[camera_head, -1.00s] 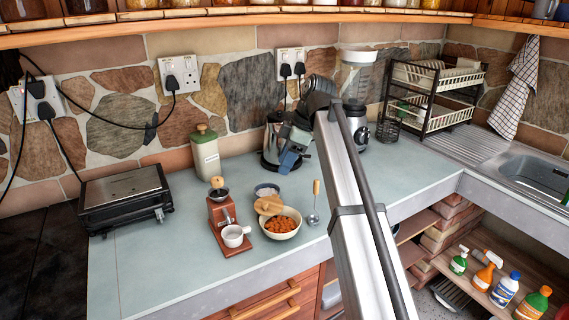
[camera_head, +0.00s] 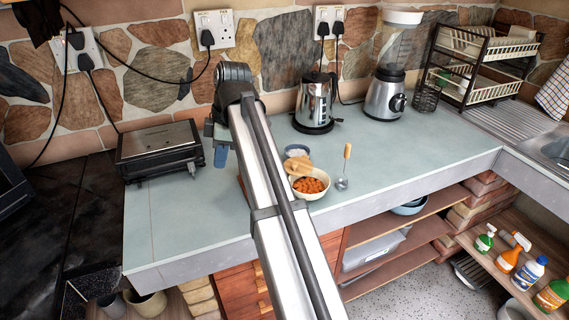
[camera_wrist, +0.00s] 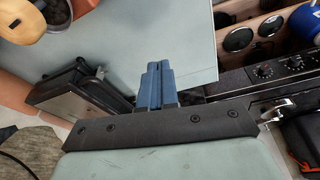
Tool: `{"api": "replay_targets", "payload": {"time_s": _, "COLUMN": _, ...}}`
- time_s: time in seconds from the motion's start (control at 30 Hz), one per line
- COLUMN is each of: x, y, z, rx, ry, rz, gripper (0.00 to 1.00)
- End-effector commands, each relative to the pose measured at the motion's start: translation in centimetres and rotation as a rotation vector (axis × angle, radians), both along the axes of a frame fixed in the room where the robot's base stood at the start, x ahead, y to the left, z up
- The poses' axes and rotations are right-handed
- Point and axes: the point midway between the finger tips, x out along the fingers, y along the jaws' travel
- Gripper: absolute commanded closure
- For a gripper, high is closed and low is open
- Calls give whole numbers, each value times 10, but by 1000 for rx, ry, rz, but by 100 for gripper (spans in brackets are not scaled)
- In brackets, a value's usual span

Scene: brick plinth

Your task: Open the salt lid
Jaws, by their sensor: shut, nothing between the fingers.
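A small blue-grey dish (camera_head: 297,151) with white contents, likely the salt, stands on the counter behind a bowl of orange pieces. A round wooden lid (camera_head: 300,167) lies at its front edge, over the bowl's rim. The white contents show beside the lid; I cannot tell whether the two are joined. My gripper (camera_head: 221,157) is shut and empty, left of the dish and clear of it, near the grill's right side. In the wrist view its blue fingers (camera_wrist: 158,78) are together, pointing past the counter edge. A round wooden piece there, at upper left, is cut off.
The bowl of orange pieces (camera_head: 309,188) and a ladle (camera_head: 343,177) are near the lid. A black grill (camera_head: 160,150) stands left, a kettle (camera_head: 316,102) and blender (camera_head: 386,95) behind. My arm hides the canister and most of the grinder. The left front counter is clear.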

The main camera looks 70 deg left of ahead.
Motion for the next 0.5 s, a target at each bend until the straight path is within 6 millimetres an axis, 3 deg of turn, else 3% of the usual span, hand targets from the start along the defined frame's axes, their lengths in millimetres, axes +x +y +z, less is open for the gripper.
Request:
{"api": "replay_targets", "payload": {"time_s": 0.07, "x": -14, "y": -10, "z": -10, "rx": 5, "ry": -62, "rz": -17, "gripper": 100}}
{"api": "replay_targets", "payload": {"time_s": 0.2, "x": -14, "y": -19, "z": -23, "rx": 23, "ry": -186, "rz": -149, "gripper": 100}}
{"api": "replay_targets", "payload": {"time_s": 0.5, "x": 38, "y": -27, "z": -26, "rx": 143, "ry": -402, "rz": -653, "gripper": 100}}
